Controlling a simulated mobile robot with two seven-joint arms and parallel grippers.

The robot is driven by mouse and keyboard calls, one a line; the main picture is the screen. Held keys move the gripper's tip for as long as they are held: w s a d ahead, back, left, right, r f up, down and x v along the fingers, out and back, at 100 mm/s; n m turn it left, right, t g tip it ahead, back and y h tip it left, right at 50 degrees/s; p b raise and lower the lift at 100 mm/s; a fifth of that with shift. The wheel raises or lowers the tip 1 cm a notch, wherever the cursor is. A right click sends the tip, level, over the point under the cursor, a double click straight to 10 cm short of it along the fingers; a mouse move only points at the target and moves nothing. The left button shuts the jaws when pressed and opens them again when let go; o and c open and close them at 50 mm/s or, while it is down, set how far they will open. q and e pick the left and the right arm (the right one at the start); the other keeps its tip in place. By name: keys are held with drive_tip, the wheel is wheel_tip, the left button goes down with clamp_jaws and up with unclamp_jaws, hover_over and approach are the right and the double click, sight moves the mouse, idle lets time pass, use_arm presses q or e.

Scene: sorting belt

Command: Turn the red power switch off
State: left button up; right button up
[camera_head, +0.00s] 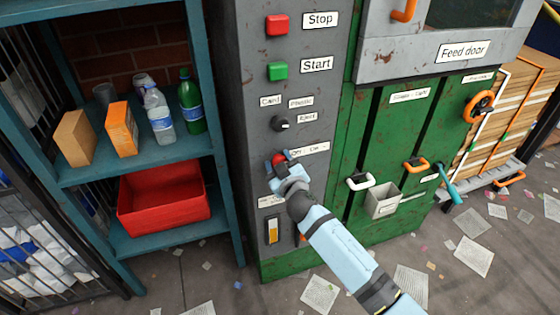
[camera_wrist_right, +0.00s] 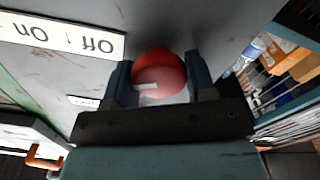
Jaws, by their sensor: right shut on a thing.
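A pale mark shows on the knob's face. An "On / Off" label (camera_wrist_right: 60,35) is beside it, upside down in this view. My left gripper is not in view.
Above the switch are a red Stop button (camera_head: 277,25), a green Start button (camera_head: 278,71) and a black selector knob (camera_head: 280,123). A yellow rocker (camera_head: 272,231) is below. A teal shelf (camera_head: 150,162) stands left; the green machine (camera_head: 400,130) with handles is right.

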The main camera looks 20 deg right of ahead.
drive_tip(key=n+p, duration=0.1)
drive_tip(key=n, duration=0.4)
drive_tip(key=shift+a+n, duration=0.1)
drive_tip(key=shift+n, duration=0.2)
drive_tip(key=n, duration=0.3)
drive_tip(key=shift+n+p, duration=0.3)
drive_tip(key=shift+p, duration=0.05)
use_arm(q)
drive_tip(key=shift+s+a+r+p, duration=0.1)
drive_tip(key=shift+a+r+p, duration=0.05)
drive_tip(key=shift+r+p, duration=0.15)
use_arm(e)
drive_tip(key=shift+f+n, duration=0.15)
drive_tip(key=shift+n, duration=1.65)
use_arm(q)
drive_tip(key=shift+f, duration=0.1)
use_arm(e)
drive_tip(key=o, duration=0.9)
drive_tip(key=shift+a, duration=0.1)
